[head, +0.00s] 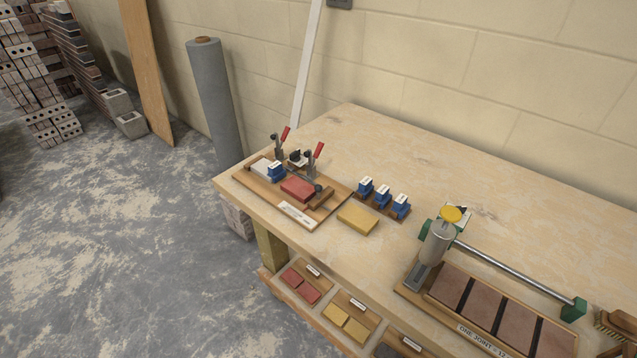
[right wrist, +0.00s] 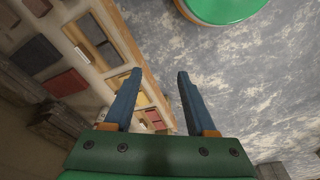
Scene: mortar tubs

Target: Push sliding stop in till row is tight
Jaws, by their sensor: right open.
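A wooden jig board (head: 245,181) lies at the left end of the workbench in the head view. On it stand a grey block (head: 260,166), a blue spacer (head: 275,171) and a red brick (head: 297,188) in a row. A brown wooden piece (head: 321,198), which looks like the sliding stop, lies right of the red brick with a dark knob by it. I cannot tell how wide any gaps are. Two red-handled clamps (head: 285,134) stand behind the row. My right gripper (right wrist: 156,73) is open and empty in the right wrist view, away from the jig. My left gripper is not in view.
Several blue spacers (head: 383,195) stand on a strip right of the jig, near a yellow block (head: 357,219). A brick fixture with a metal rod (head: 515,268) fills the right of the bench. A lower shelf (head: 276,282) holds colored tiles.

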